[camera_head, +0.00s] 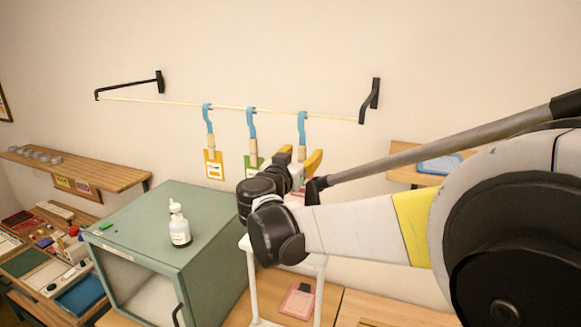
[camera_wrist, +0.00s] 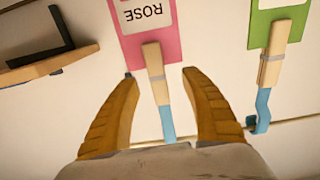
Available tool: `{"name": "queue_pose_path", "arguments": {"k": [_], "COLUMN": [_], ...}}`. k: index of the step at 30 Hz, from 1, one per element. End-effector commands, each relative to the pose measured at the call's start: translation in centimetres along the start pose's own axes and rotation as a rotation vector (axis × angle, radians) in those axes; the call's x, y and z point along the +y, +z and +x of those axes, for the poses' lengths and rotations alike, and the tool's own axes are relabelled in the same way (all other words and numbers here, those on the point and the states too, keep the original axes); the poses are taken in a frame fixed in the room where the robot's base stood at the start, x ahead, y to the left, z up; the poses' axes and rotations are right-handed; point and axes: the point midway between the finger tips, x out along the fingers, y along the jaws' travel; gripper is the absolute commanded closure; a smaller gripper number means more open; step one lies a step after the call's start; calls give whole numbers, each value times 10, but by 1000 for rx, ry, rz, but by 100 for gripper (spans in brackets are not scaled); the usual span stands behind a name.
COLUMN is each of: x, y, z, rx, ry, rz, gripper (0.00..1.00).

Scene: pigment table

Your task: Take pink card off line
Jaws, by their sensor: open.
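The pink card (camera_wrist: 148,28), marked ROSE, hangs in a wooden peg (camera_wrist: 155,75) on a blue hook (camera_wrist: 167,124), upside down in the wrist view. My gripper (camera_wrist: 160,75) is open, with a finger on each side of the peg and gaps on both sides. In the head view the hook (camera_head: 302,124) is the rightmost on the line (camera_head: 180,102); my gripper and arm hide most of the pink card there.
A green card (camera_wrist: 277,20) hangs close beside the pink one, and a yellow card (camera_head: 214,166) hangs further left. Black brackets (camera_head: 371,98) hold the line on the wall. A green cabinet (camera_head: 205,205) with a white bottle (camera_head: 179,228) stands below left.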

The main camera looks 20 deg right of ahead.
Motion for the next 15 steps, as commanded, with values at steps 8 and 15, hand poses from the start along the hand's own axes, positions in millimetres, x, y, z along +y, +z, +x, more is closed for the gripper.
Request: {"name": "queue_pose_path", "arguments": {"k": [8,15], "x": [0,0], "y": [0,0], "z": [0,0], "rx": [0,0], "ry": [0,0], "rz": [0,0], "gripper": [87,100]}}
